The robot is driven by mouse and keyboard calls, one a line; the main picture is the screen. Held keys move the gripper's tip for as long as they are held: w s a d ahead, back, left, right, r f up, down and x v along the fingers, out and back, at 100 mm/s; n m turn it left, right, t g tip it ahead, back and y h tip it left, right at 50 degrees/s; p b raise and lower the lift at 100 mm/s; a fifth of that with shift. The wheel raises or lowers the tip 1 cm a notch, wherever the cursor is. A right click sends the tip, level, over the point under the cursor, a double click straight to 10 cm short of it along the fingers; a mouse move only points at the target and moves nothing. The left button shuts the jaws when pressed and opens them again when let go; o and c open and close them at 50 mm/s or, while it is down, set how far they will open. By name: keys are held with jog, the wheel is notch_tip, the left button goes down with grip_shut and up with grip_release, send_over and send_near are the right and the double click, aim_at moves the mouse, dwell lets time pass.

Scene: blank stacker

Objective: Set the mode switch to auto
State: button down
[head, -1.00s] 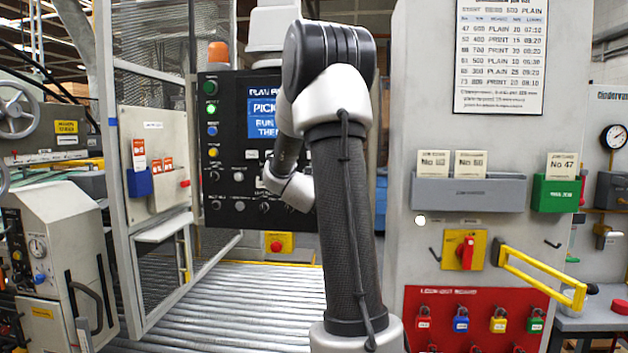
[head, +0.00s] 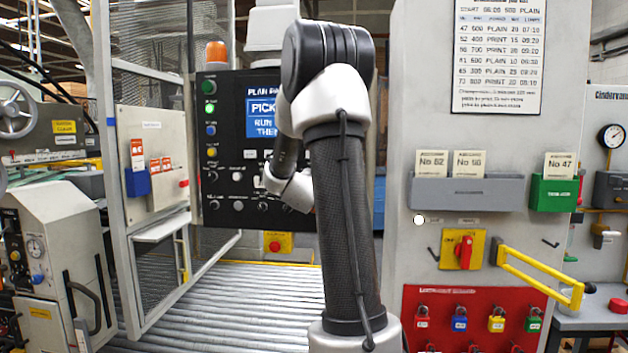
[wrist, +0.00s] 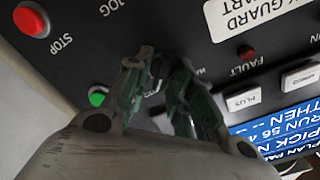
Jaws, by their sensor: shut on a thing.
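The black control panel (head: 228,178) stands behind my arm in the head view, with a blue screen (head: 261,117) and rows of buttons and knobs. The wrist view shows the panel face (wrist: 105,55) close up and upside down. My gripper (wrist: 163,76) is at the panel, its dark green fingers shut on a small dark knob that they mostly hide. I take it to be the mode switch; its pointer and full label cannot be read. The word JOG shows above left of the fingers. In the head view my gripper is hidden behind my arm.
Near my fingers are a green button (wrist: 97,96), a red stop button (wrist: 31,19), a red fault lamp (wrist: 247,53) and a white PLUS button (wrist: 242,100). On the right column are a red rotary switch (head: 464,252) and a yellow bar (head: 538,273). Rollers (head: 215,305) lie below.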

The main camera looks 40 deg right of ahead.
jog(key=shift+m, duration=0.3)
jog(key=c, duration=1.5)
grip_release()
jog(key=shift+c, duration=0.2)
jog(key=v, duration=1.2)
